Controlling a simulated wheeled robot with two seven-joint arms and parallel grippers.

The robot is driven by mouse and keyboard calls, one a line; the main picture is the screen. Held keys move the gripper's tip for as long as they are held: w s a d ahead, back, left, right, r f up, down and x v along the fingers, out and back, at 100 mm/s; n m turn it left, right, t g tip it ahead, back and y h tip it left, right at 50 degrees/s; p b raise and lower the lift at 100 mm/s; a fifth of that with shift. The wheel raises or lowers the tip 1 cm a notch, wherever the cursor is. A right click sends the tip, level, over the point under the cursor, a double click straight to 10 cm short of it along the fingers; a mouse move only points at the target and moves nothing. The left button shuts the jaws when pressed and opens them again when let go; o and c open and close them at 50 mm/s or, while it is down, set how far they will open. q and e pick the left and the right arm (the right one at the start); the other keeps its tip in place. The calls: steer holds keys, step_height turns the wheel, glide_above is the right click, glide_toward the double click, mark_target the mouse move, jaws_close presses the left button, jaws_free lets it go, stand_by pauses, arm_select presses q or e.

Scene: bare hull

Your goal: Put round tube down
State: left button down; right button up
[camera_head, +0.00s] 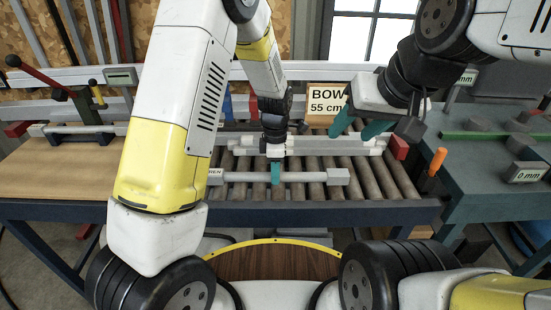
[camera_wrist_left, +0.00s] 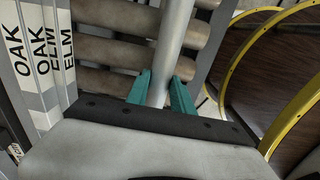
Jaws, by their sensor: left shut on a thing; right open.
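The round tube (camera_head: 308,177) is a pale grey bar lying crosswise over the roller conveyor, with a blockier right end. My left gripper (camera_head: 275,173) points down and is shut on the tube near its middle. In the left wrist view the tube (camera_wrist_left: 174,40) runs between the two teal fingers (camera_wrist_left: 160,95). I cannot tell whether the tube touches the rollers (camera_wrist_left: 115,50) or hangs just above them. My right gripper (camera_head: 358,125) is open and empty, above the right rear of the conveyor. My left arm hides part of the conveyor's left side.
More pale bars (camera_head: 325,146) lie behind the tube, below a "BOW 55 cm" sign (camera_head: 326,103). A red block (camera_head: 398,147) and an orange handle (camera_head: 437,161) stand at the right. A wooden bench (camera_head: 60,170) is at the left. Front-right rollers (camera_head: 385,182) are bare. Wood labels (camera_wrist_left: 45,45) show in the wrist view.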

arm_select(q)
steer(key=shift+f, duration=0.3)
steer(key=shift+f, duration=0.1)
steer(key=shift+f, duration=0.1)
steer(key=c, duration=1.1)
jaws_free()
steer(key=shift+f, duration=0.1)
